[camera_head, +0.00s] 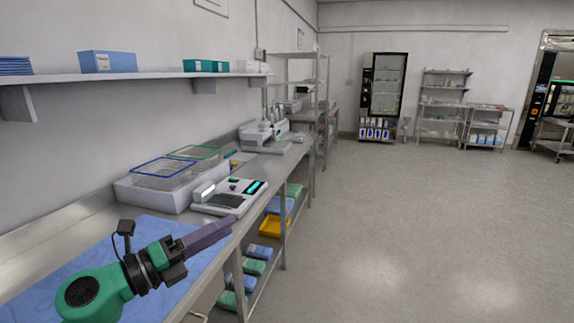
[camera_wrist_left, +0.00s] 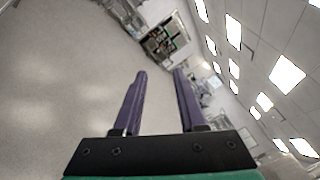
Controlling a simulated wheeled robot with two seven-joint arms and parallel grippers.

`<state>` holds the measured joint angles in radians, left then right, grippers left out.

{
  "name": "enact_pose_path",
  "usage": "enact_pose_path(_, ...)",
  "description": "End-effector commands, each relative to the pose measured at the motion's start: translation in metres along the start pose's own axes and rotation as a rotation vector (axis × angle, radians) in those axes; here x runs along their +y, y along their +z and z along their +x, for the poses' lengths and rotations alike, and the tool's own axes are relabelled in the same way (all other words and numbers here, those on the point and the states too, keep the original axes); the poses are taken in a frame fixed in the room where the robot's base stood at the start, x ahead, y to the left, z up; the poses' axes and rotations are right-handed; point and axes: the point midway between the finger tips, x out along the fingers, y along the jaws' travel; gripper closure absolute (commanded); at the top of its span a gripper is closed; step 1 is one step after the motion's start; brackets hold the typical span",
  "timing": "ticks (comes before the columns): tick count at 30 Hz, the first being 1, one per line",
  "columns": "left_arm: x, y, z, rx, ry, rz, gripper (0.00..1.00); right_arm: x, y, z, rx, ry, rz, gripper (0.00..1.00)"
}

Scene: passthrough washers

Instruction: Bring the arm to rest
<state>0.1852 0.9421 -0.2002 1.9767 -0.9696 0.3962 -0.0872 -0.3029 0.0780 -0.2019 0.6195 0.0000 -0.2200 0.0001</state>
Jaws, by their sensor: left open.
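My left arm comes in at the lower left of the head view, green with a dark wrist. Its left gripper (camera_head: 215,236) has purple fingers that point right, above the front edge of the steel counter (camera_head: 98,200). In the left wrist view, the two fingers of the left gripper (camera_wrist_left: 160,88) stand apart with nothing between them. Behind them are floor, a far wall and ceiling lights. My right gripper is in neither view.
A blue mat (camera_head: 60,262) lies on the counter under the arm. Beyond it stand a white device (camera_head: 232,197) and wire baskets (camera_head: 160,175) in a white tray. A wall shelf (camera_head: 140,76) runs above. The floor (camera_head: 420,220) to the right is clear.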

Motion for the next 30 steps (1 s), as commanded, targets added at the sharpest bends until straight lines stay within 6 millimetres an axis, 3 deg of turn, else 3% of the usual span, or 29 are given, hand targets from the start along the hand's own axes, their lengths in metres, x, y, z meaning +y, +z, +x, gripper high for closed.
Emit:
enact_pose_path(2, 0.007, 0.024, -0.009, -0.268, -0.07, -0.314, 0.59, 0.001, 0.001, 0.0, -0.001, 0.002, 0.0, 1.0)
enact_pose_path(5, 0.066, 0.045, -0.048, -0.638, -0.028, -0.75, 0.59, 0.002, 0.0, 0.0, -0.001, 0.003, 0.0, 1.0)
enact_pose_path(7, 0.121, 0.033, -0.084, -0.864, 0.076, -1.031, 0.59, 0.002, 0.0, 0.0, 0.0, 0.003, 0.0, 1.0)
enact_pose_path(9, 0.167, 0.003, -0.116, -1.035, 0.204, -1.258, 0.59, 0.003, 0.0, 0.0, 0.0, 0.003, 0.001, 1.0)
enact_pose_path(12, 0.21, -0.05, -0.153, -1.203, 0.391, -1.497, 0.59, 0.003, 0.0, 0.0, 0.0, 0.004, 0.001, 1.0)
enact_pose_path(15, 0.231, -0.098, -0.18, -1.308, 0.555, -1.659, 0.59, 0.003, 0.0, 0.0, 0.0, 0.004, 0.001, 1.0)
enact_pose_path(18, 0.239, -0.141, -0.2, -1.376, 0.704, -1.782, 0.59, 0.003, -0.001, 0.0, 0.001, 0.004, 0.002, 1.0)
enact_pose_path(26, 0.231, -0.24, -0.241, -1.476, 1.083, -2.025, 0.59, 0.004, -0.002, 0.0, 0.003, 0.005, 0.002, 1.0)
enact_pose_path(30, 0.284, -0.261, -0.238, -1.483, 1.105, -2.005, 0.59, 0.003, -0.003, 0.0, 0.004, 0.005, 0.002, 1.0)
